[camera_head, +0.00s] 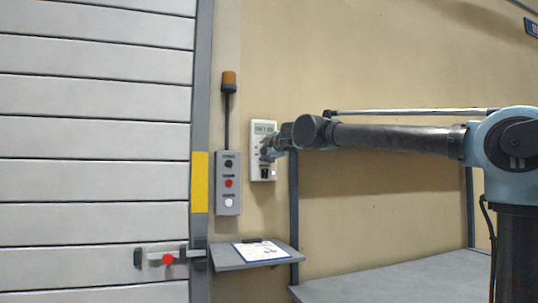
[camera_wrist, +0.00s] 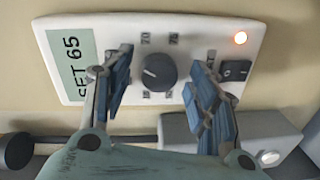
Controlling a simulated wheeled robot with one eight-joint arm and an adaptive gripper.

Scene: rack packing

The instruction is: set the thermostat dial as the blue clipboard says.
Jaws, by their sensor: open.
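The white thermostat (camera_head: 262,132) hangs on the beige wall; its panel (camera_wrist: 207,28) fills the top of the wrist view. Its greenish display (camera_wrist: 70,62) reads "SET 65". The round dark dial (camera_wrist: 158,71) has numbers around it; 70 and 75 show above it, others are too small to read. A faint mark on the dial seems to lie toward the left. My gripper (camera_wrist: 157,82) is open, with one blue-padded finger on each side of the dial, apart from it. My gripper (camera_head: 268,149) hides the dial in the head view. The clipboard (camera_head: 259,251) lies on a small shelf; its writing is unreadable.
A grey button box (camera_head: 228,183) with an amber beacon (camera_head: 229,80) stands left of the thermostat. The grey shelf (camera_head: 285,256) is below; a worktop (camera_head: 400,282) is right.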

